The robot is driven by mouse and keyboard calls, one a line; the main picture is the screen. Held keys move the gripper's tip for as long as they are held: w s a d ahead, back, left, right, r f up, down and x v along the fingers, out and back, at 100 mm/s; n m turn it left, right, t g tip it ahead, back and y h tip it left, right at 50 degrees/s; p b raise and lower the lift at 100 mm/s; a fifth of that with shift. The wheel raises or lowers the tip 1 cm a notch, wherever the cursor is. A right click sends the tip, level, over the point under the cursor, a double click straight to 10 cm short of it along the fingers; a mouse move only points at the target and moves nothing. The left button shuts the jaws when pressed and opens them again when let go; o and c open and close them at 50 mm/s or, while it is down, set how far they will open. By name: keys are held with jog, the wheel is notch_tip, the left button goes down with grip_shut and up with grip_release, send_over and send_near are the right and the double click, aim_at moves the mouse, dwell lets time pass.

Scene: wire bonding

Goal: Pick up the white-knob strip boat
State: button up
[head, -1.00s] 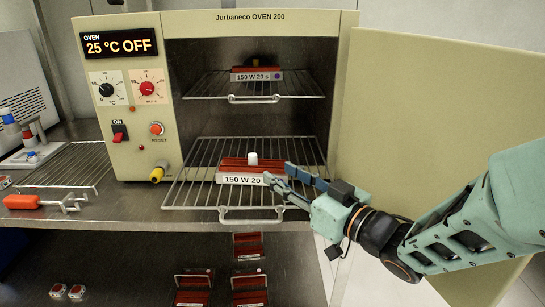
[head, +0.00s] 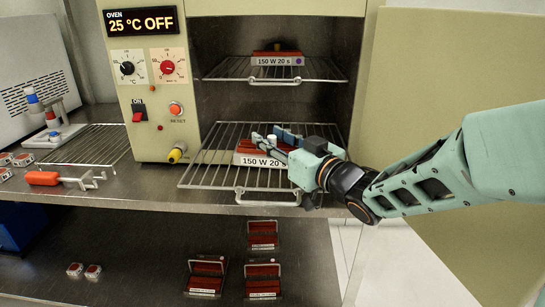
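The white-knob strip boat (head: 246,147) is a red boat with a white front label reading "150 W 20". It rests on the lower wire rack (head: 215,172) of the open oven. Its white knob (head: 272,140) stands up on top. My gripper (head: 267,134) reaches in from the right, over the boat. Its two fingers are apart, one on each side of the knob, and the knob shows between them. I cannot tell whether either finger touches it. The gripper hides the boat's right part and the end of its label.
Another red boat (head: 277,54) with a dark knob sits on the upper rack (head: 225,69). The oven door (head: 450,75) stands open at right. Several red boats (head: 263,268) lie on the shelf below. A red-handled tool (head: 43,178) lies on the bench at left.

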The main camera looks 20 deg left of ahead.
jog(key=shift+c, duration=0.3)
grip_shut()
jog(key=shift+r, duration=0.2)
